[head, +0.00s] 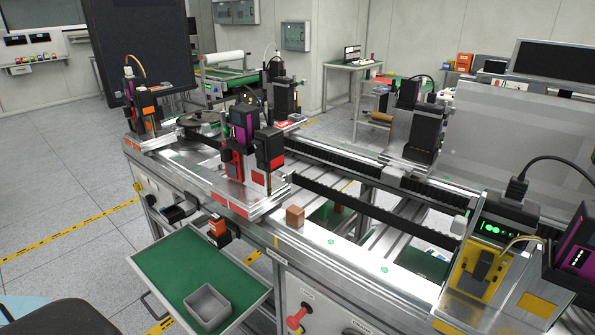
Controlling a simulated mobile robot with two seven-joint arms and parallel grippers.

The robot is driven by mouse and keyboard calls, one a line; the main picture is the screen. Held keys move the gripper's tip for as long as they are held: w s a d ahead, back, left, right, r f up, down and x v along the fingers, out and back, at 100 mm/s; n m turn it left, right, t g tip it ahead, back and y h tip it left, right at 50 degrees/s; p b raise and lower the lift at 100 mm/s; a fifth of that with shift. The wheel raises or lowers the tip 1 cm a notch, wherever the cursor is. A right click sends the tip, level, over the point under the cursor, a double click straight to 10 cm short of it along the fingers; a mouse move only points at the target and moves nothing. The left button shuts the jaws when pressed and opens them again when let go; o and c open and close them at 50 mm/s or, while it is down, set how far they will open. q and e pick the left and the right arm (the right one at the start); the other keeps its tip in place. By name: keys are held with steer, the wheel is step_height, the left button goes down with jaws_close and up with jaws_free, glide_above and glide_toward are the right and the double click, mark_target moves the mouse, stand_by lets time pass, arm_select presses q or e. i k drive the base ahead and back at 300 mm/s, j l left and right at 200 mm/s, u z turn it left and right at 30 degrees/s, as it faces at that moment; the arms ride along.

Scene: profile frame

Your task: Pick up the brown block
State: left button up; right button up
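The brown block (295,215) is a small cube-like piece. It stands on the light metal front edge of the long machine frame (345,262), near the middle of the head view. Its front and top faces are in plain view and nothing is touching it from above. Neither my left gripper nor my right gripper shows in this view.
A green pull-out tray (185,262) with a grey open bin (208,305) juts out below the frame. A red-and-black machine unit (250,165) stands just left of the block. A yellow station (480,270) stands at right. A dark rounded shape (60,318) fills the lower left.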

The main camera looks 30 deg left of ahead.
mark_target(295, 214)
steer(key=u, duration=1.25)
